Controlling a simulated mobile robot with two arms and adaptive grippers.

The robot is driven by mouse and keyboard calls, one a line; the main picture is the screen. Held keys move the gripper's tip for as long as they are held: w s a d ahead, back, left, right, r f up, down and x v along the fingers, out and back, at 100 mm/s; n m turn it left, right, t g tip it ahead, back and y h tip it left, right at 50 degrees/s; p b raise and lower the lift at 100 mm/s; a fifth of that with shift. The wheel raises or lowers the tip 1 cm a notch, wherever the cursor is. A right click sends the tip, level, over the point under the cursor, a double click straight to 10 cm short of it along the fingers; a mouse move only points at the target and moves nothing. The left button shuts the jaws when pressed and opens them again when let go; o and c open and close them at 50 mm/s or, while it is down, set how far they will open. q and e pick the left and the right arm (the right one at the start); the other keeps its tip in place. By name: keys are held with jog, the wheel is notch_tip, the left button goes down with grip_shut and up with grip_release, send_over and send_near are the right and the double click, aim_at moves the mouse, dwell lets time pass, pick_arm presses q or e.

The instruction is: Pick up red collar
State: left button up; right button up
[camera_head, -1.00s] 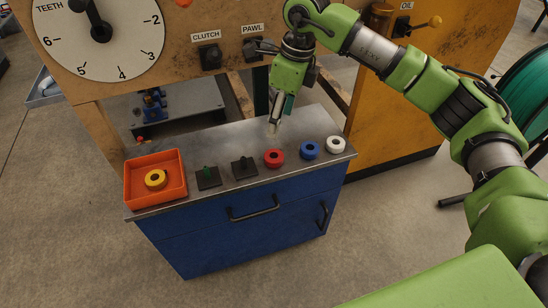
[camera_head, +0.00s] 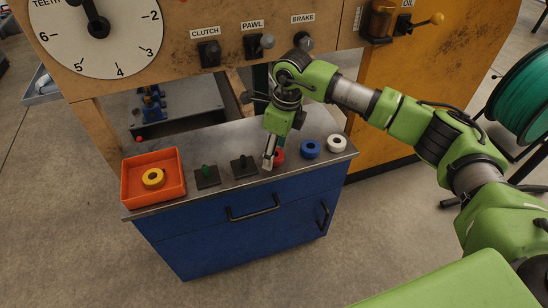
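The red collar (camera_head: 279,155) sits on the metal top of the blue cabinet, between a black block with a peg and the blue collar. My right gripper (camera_head: 268,163) points down at the red collar, and its fingers hide the collar's left part. I cannot tell whether the fingers touch it or how far apart they are. My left gripper is not in view.
The blue collar (camera_head: 310,149) and white collar (camera_head: 337,144) stand to the right. Two black peg blocks (camera_head: 207,177) (camera_head: 243,167) are to the left. An orange tray (camera_head: 130,185) holds a yellow collar (camera_head: 153,178). The machine panel with levers (camera_head: 210,53) rises behind.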

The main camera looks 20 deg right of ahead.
jog(key=shift+f, duration=0.25)
jog(key=c, duration=1.4)
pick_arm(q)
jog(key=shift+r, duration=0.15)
pick_arm(e)
jog(key=shift+r, duration=0.2)
jog(key=shift+r, duration=0.25)
notch_tip(320, 180, up, 2)
jog(key=shift+w+r, duration=0.1)
jog(key=shift+r, duration=0.05)
pick_arm(q)
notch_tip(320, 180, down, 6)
jog(key=p, duration=0.1)
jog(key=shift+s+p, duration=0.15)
jog(key=shift+p, duration=0.2)
pick_arm(e)
jog(key=s+a+r, duration=0.8)
jog(key=s+r, duration=0.2)
jog(key=s, duration=0.1)
jog(key=shift+s, duration=0.4)
